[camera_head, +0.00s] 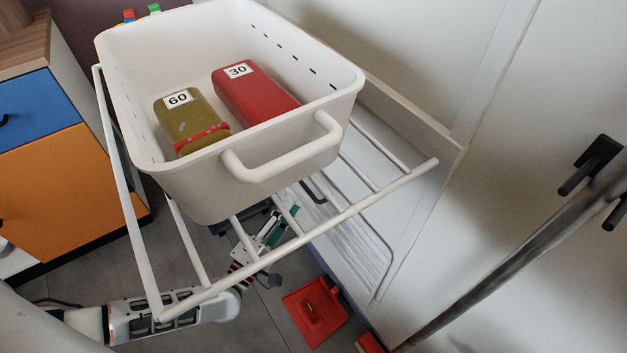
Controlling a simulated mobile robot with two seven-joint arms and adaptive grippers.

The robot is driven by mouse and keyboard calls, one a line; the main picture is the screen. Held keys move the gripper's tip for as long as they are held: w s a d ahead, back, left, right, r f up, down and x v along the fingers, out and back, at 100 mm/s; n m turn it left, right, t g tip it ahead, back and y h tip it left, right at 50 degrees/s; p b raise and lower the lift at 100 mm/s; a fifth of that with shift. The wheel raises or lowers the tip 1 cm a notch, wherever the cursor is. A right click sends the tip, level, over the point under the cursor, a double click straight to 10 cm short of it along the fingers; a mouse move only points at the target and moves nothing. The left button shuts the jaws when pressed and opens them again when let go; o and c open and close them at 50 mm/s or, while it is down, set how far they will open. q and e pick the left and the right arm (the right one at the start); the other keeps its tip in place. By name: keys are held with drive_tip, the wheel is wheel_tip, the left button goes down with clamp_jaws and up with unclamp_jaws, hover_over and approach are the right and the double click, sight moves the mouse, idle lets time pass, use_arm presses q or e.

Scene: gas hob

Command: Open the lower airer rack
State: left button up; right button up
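The lower airer rack (362,258) appears as a folded frame of thin pale bars, upright against the wall panel below the upper rack. The upper airer rack (385,188), with thick white bars, is folded out and carries a white basket (250,185). My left arm comes in from the lower left and passes under the upper rack. My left gripper (276,230) is below the basket, just left of the folded lower rack. Bars partly hide it, so its fingers and any contact are unclear. My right gripper is not in view.
The basket holds a red block (252,92) marked 30 and an olive block (190,118) marked 60. A red dustpan (314,312) lies on the grey floor. A dark pole (490,275) leans at the right near a black wall holder (592,163). An orange-and-blue cabinet (60,185) stands left.

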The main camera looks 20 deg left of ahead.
sight(305, 185)
use_arm(q)
drive_tip(key=x, duration=0.7)
drive_tip(key=shift+w+r, duration=0.2)
drive_tip(key=shift+w, duration=0.15)
clamp_jaws()
